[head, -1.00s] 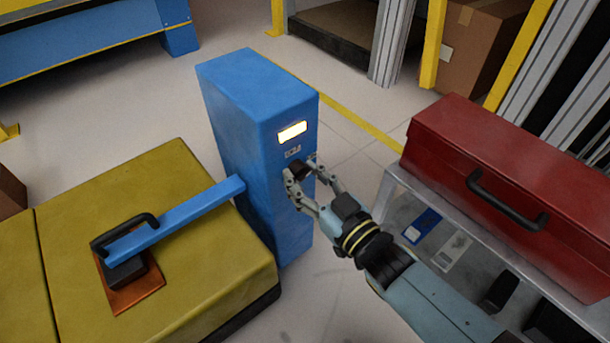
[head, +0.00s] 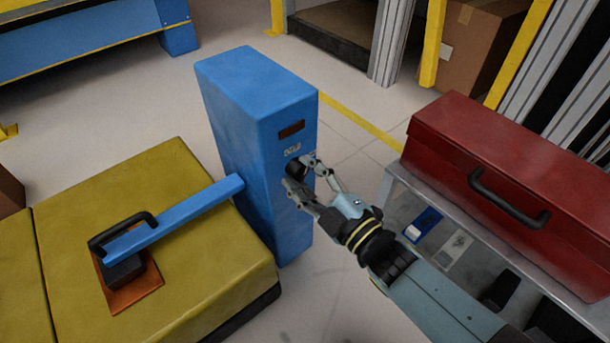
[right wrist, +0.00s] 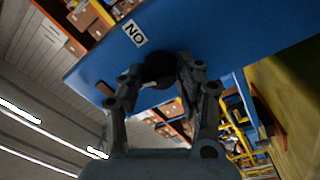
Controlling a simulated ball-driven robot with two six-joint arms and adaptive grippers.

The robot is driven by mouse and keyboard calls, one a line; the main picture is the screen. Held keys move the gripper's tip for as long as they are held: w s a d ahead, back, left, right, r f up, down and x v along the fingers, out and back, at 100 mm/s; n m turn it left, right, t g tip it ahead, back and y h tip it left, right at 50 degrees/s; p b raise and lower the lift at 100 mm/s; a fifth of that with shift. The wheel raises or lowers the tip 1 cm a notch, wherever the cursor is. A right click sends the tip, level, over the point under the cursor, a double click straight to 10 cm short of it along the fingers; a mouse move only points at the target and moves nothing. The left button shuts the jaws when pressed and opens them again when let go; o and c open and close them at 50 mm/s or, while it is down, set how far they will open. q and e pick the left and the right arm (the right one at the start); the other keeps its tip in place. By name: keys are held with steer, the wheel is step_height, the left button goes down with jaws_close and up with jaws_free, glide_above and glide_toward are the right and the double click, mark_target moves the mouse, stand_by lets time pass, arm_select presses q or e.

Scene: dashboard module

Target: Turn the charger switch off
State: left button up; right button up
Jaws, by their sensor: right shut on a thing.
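The charger is a tall blue box (head: 248,140) in the middle of the head view. Its small display window (head: 291,131) is dark. A label (head: 292,150) sits below the window; in the right wrist view the label (right wrist: 133,33) shows the letters N and O. The charger switch is a black round knob (right wrist: 160,68) under the label. My right gripper (head: 302,171) is shut on the knob, with a finger on either side; its fingers also show in the right wrist view (right wrist: 158,84). The fingers partly hide the knob. My left gripper is not in view.
A red toolbox (head: 510,190) stands on a grey shelf unit (head: 395,190) at right. Clear floor lies behind the charger.

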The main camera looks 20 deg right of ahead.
steer(key=shift+f+n, duration=0.1)
steer(key=shift+n, duration=1.9)
steer(key=o, duration=1.1)
steer(key=shift+o, duration=0.2)
steer(key=v, duration=1.2)
steer(key=shift+d, duration=0.15)
